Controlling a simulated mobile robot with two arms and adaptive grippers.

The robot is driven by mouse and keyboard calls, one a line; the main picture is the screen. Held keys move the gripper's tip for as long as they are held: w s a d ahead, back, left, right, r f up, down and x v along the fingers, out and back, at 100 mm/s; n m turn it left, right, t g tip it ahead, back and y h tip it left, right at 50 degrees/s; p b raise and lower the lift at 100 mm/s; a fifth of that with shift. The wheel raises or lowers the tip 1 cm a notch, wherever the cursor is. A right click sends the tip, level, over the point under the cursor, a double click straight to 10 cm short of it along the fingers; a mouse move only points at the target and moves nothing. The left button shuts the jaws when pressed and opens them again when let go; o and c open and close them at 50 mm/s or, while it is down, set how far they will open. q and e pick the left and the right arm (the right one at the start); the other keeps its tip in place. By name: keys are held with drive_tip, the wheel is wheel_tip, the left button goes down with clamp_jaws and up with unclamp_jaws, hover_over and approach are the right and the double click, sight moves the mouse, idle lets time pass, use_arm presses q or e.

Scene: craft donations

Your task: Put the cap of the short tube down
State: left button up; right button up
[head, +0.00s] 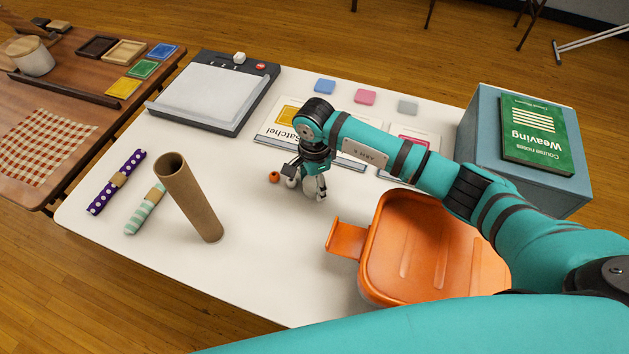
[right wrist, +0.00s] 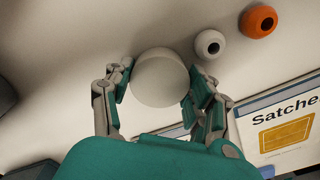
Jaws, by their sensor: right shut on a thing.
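My right gripper (head: 308,190) is shut on a pale round thing, taken to be the cap (right wrist: 160,78), which sits between the fingers in the right wrist view. In the head view the fingers mostly hide it. It is low over the white table, and I cannot tell whether it touches the top. A brown cardboard tube (head: 190,198) stands on the table to the left, its upper end open. No other tube stands in view, so I cannot tell whether it is the short one. My left gripper is out of view.
An orange bead (head: 274,177) and a white bead (right wrist: 210,44) lie close beside the gripper. An orange bin (head: 375,235) stands at front right, a blue box (head: 480,135) behind it.

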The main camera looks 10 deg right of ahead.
sight(315, 183)
drive_tip(key=o, duration=0.8)
drive_tip(key=shift+c, duration=0.2)
drive_tip(key=shift+r+p, duration=0.65)
drive_tip(key=shift+r, duration=0.05)
wheel_tip(315, 183, up, 11)
drive_tip(key=b, duration=0.2)
drive_tip(key=shift+r, duration=0.2)
drive_tip(key=shift+s+f, duration=0.1)
